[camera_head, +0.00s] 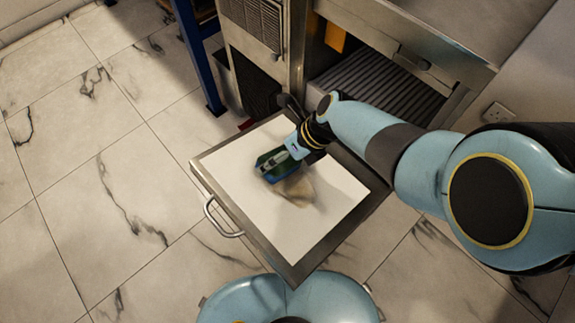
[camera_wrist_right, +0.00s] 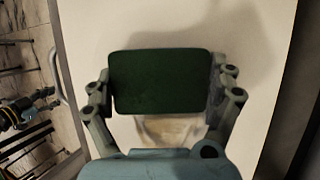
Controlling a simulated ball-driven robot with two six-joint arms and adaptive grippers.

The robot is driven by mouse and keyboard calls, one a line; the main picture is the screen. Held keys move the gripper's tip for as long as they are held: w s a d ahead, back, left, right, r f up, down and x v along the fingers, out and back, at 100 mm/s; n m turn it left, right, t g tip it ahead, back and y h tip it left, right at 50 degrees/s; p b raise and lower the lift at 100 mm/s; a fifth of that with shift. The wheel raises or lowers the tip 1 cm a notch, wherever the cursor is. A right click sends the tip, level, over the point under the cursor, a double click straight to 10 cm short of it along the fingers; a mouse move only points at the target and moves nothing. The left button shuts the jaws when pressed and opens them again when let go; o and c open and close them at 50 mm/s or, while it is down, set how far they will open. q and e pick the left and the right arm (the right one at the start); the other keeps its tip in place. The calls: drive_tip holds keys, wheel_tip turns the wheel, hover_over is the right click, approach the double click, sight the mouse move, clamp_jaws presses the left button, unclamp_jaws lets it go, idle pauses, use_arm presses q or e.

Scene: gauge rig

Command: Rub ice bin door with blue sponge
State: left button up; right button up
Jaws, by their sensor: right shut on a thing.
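The ice bin door (camera_head: 240,183) is open and lies roughly flat, with a white inner panel, a metal frame and a handle at its left. A brownish smudge (camera_head: 305,192) marks the panel. My right gripper (camera_head: 272,167) is over the panel, shut on the sponge (camera_head: 264,164). The sponge shows a dark green face and some blue at its edge. In the right wrist view the green face (camera_wrist_right: 160,82) sits between both fingers, with part of the smudge (camera_wrist_right: 168,130) just below it. I cannot tell whether the sponge touches the panel.
The metal machine body (camera_head: 265,50) with an open bay and ribbed surface (camera_head: 385,85) stands behind the door. A blue post (camera_head: 195,55) is at its left. The door handle (camera_head: 220,220) sticks out over the marble floor. Open floor lies to the left.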

sight(288, 174)
drive_tip(key=shift+s+d+p, duration=0.25)
drive_tip(key=shift+s+p, duration=0.1)
drive_tip(key=shift+p, duration=0.15)
drive_tip(key=shift+s+d+p, duration=0.5)
drive_tip(key=shift+s+p, duration=0.05)
drive_tip(key=shift+s, duration=0.15)
drive_tip(key=shift+s+d+f, duration=0.1)
drive_tip(key=shift+s+d, duration=0.3)
drive_tip(key=shift+s, duration=0.1)
drive_tip(key=shift+s+d+p, duration=0.8)
drive_tip(key=shift+s+p, duration=0.2)
drive_tip(key=shift+s, duration=0.1)
drive_tip(key=shift+s+d+f+p, duration=0.15)
drive_tip(key=shift+s+d+p, duration=0.35)
drive_tip(key=shift+s+d, duration=0.35)
drive_tip(key=shift+s+d+f+p, duration=0.1)
drive_tip(key=shift+s+d+p, duration=0.45)
drive_tip(key=shift+s, duration=0.5)
drive_tip(key=r+p, duration=0.1)
drive_tip(key=r, duration=0.1)
drive_tip(key=w+d+r+p, duration=0.1)
drive_tip(key=p, duration=0.1)
drive_tip(key=r+p, duration=0.2)
drive_tip(key=shift+w+d+r, duration=0.15)
drive_tip(key=shift+d+r, duration=0.2)
drive_tip(key=shift+d, duration=0.05)
